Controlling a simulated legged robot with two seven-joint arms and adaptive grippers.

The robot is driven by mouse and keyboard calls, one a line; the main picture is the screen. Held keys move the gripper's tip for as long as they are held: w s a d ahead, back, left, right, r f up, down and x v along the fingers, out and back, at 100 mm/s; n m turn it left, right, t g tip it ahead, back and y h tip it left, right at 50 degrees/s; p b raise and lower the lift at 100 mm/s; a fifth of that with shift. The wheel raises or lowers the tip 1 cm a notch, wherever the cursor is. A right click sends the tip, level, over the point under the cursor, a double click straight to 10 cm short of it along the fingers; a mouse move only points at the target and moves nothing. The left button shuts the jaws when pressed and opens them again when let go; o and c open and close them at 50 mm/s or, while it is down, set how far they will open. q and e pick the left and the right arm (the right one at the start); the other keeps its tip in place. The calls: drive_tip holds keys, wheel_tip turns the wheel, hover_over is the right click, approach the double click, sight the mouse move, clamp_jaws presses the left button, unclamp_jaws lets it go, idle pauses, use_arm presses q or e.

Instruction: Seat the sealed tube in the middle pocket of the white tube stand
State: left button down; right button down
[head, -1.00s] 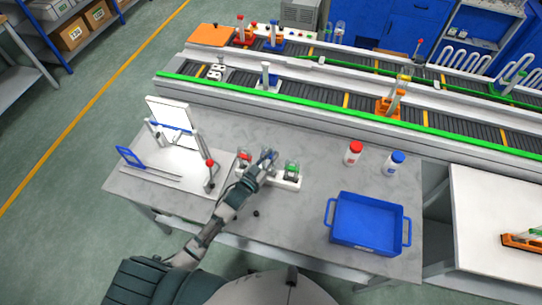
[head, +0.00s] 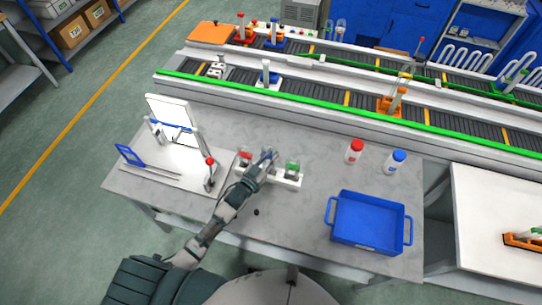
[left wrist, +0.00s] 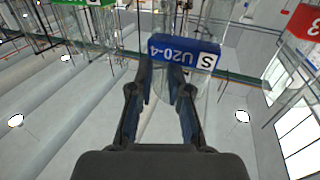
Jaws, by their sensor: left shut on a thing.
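The white tube stand (head: 283,181) lies on the grey table, partly hidden by my left gripper (head: 267,158). A red-marked tube (head: 245,155) is at its left end and a green-marked tube (head: 292,167) at its right end. My left gripper is over the middle of the stand, shut on a clear tube with a blue label (left wrist: 183,52). In the left wrist view its two fingers (left wrist: 161,80) are on this tube, just by the label. The middle pocket is hidden, so I cannot tell whether the tube's end is in it. My right gripper is out of view.
A red-capped bottle (head: 354,152), a blue-capped bottle (head: 395,162) and a blue tray (head: 367,247) are on the right. The green-edged conveyor (head: 320,107) runs behind the table.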

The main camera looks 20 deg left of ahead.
use_arm(q)
drive_tip(key=shift+f, duration=0.25)
idle(0.4)
drive_tip(key=shift+f+b, duration=1.2)
drive_tip(key=shift+f, duration=0.45)
drive_tip(key=c, duration=1)
unclamp_jaws()
drive_tip(key=shift+c, duration=0.2)
drive_tip(key=shift+s+d, duration=0.1)
drive_tip(key=shift+d, duration=0.15)
drive_tip(key=shift+a+p, duration=0.15)
drive_tip(key=shift+p, duration=0.15)
drive_tip(key=shift+r, duration=0.1)
